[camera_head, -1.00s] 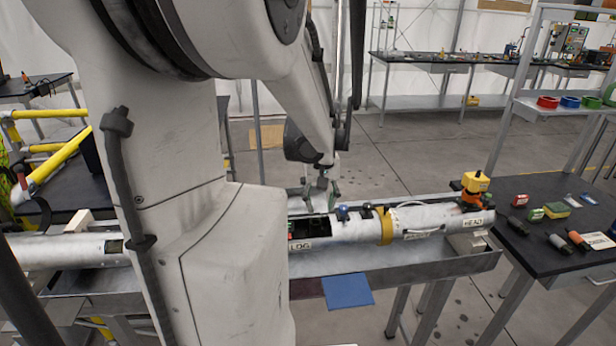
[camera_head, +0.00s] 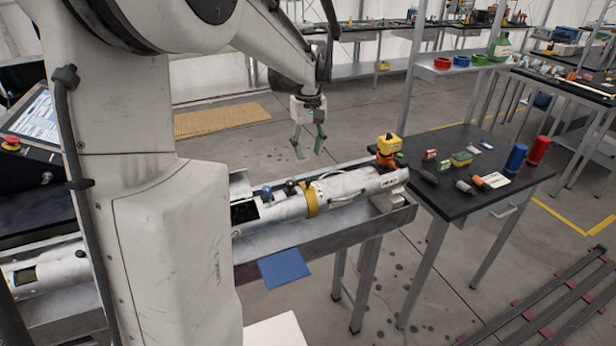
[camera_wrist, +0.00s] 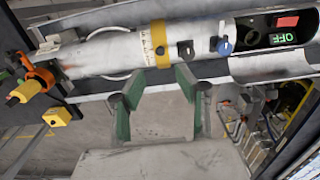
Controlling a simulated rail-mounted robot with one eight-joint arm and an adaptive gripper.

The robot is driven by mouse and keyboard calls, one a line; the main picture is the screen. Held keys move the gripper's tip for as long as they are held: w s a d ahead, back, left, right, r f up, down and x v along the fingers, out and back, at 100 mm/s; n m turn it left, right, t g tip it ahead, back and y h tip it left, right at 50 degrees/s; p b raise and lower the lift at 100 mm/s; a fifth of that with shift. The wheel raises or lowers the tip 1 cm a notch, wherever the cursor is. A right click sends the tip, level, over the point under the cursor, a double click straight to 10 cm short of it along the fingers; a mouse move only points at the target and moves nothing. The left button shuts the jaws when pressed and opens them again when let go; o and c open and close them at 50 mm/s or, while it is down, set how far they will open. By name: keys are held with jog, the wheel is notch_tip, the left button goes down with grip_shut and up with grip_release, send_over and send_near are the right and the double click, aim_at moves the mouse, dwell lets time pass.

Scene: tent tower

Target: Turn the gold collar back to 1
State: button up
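The gold collar (camera_head: 312,199) is a yellow band around the silver tube (camera_head: 350,184), which lies in a grey metal trough. In the wrist view the collar (camera_wrist: 159,44) sits at top centre, with a marked scale on the tube beside it; the numbers are too small to read. My gripper (camera_head: 307,152) hangs in the air above and behind the tube, apart from the collar. In the wrist view its two green-padded fingers (camera_wrist: 156,104) are spread with nothing between them, their tips just short of the tube near the collar.
A blue knob (camera_wrist: 222,46) and black knobs stand on the tube by the collar. An open bay with a green OFF display (camera_wrist: 283,38) is beyond them. A yellow-orange device (camera_head: 387,150) sits at the HEAD end. A black table (camera_head: 450,200) with small items stands at right.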

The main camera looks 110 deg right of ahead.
aim_at(308, 179)
notch_tip(308, 179, down, 9)
jog(key=shift+f, duration=0.15)
dwell(0.4)
grip_shut()
